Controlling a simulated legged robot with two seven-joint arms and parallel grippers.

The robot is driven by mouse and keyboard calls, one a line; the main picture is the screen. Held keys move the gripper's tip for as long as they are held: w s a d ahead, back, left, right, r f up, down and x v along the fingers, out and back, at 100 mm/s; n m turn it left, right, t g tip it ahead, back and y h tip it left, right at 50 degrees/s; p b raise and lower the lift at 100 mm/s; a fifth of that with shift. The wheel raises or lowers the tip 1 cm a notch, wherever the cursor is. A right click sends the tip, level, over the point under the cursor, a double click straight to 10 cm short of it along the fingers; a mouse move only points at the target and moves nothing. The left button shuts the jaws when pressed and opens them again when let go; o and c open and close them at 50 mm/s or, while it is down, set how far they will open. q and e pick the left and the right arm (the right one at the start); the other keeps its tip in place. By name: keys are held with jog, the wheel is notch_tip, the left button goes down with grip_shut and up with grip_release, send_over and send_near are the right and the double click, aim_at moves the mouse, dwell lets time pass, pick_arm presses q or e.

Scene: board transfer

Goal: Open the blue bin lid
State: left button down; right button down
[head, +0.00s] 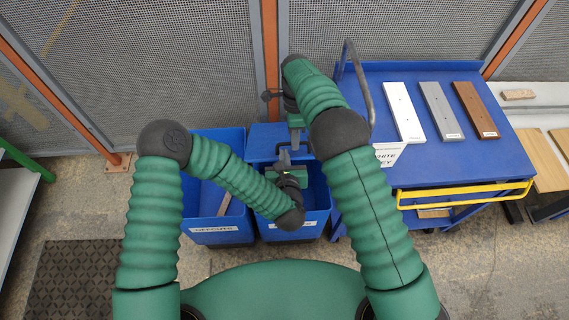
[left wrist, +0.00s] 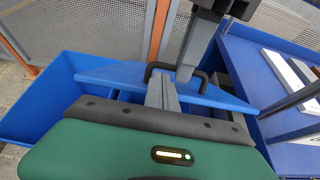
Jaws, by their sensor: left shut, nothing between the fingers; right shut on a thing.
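The blue bin (head: 322,219) stands at the centre of the head view with its inside partly visible. Its blue lid (head: 262,140) is raised at the back of the bin and tilted; it also shows in the left wrist view (left wrist: 115,75). The lid's dark handle (left wrist: 152,67) lies between my grippers. My right gripper (head: 295,142) is shut on the handle from above; its grey fingers (left wrist: 188,70) show in the left wrist view. My left gripper (head: 284,160) is shut and empty, its fingers (left wrist: 161,90) close in front of the lid; contact is unclear. My arms partly hide the lid and bin.
An open blue bin (head: 208,237) labelled OFFCUTS stands directly left. A blue cart (head: 450,165) at right carries a white board (head: 403,110), a grey board (head: 440,110) and a brown board (head: 476,109). A mesh fence (head: 215,60) with orange posts stands close behind the bins.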

pick_arm(q)
jog(key=shift+w, duration=0.1)
pick_arm(e)
jog(key=shift+w+d+f, duration=0.15)
jog(key=shift+w+d, duration=0.05)
jog(key=shift+w, duration=0.05)
pick_arm(q)
jog(key=shift+w+r, duration=0.85)
jog(key=shift+r, duration=0.05)
pick_arm(e)
jog(key=c, duration=1.9)
grip_release()
jog(key=shift+c, duration=0.2)
pick_arm(q)
jog(key=shift+w+f, duration=0.15)
jog(key=shift+w, duration=0.1)
pick_arm(e)
jog(key=o, duration=0.5)
jog(key=shift+w+f, duration=0.15)
jog(key=shift+w, duration=0.05)
jog(key=shift+c, duration=0.2)
jog(key=shift+s+a, duration=0.1)
